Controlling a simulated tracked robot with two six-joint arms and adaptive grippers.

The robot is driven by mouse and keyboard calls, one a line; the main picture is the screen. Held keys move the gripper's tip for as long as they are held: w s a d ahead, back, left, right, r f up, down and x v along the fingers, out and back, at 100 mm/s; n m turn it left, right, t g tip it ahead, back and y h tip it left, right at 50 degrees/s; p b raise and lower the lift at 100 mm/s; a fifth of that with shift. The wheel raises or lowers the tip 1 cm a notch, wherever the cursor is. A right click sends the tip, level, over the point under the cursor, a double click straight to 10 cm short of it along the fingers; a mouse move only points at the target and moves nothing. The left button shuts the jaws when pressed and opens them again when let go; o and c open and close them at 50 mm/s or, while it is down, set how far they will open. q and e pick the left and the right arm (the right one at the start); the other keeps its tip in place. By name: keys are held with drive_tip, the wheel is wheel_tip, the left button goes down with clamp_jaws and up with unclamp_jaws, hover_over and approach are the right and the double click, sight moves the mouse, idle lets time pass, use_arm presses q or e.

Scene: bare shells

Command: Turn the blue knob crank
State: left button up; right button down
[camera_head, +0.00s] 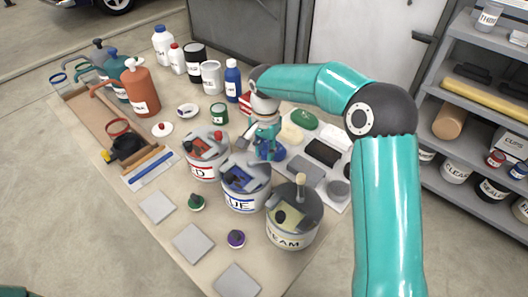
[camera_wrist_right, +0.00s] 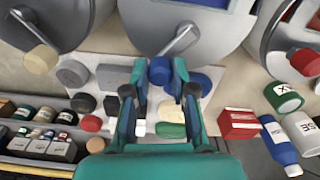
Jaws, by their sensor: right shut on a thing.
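The blue canister (camera_head: 243,200) stands in the middle of a row of three grey-lidded canisters on the table. Its metal crank arm (camera_wrist_right: 178,40) ends in a blue knob (camera_wrist_right: 160,70), seen in the right wrist view. My right gripper (camera_wrist_right: 160,76) has its teal fingers on both sides of this knob and is shut on it. In the head view the right gripper (camera_head: 264,158) comes down from above at the far side of the blue canister and largely hides the knob. My left gripper is not in view.
The red canister (camera_head: 202,172) and cream canister (camera_head: 291,232) stand close on either side. The cream crank has a tan knob (camera_wrist_right: 41,61), the red one a red knob (camera_wrist_right: 305,62). Bottles and cans stand behind. Grey tiles (camera_head: 193,243) lie in front. Shelves (camera_head: 478,95) stand at right.

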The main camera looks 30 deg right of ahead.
drive_tip(key=n, duration=0.2)
drive_tip(key=w+n+p, duration=0.1)
drive_tip(key=shift+w+d+r+n, duration=0.1)
drive_tip(key=shift+w+d+n, duration=0.1)
drive_tip(key=shift+n, duration=0.2)
drive_tip(key=n, duration=0.1)
drive_tip(key=w+n+p, duration=0.1)
drive_tip(key=n, duration=0.1)
drive_tip(key=shift+w+a+n, duration=0.15)
drive_tip(key=shift+n, duration=0.15)
drive_tip(key=n, duration=0.2)
drive_tip(key=w+n+p, duration=0.1)
drive_tip(key=shift+w+a+n, duration=0.1)
drive_tip(key=shift+a+n, duration=0.25)
drive_tip(key=shift+n, duration=0.05)
drive_tip(key=shift+w+a+n+p, duration=0.25)
drive_tip(key=shift+n, duration=0.6)
drive_tip(key=shift+w+a+n+p, duration=0.2)
drive_tip(key=shift+a+n+p, duration=0.05)
drive_tip(key=shift+n, duration=0.6)
drive_tip(key=c, duration=0.9)
unclamp_jaws()
drive_tip(key=shift+c, duration=0.2)
wheel_tip(320, 180, up, 12)
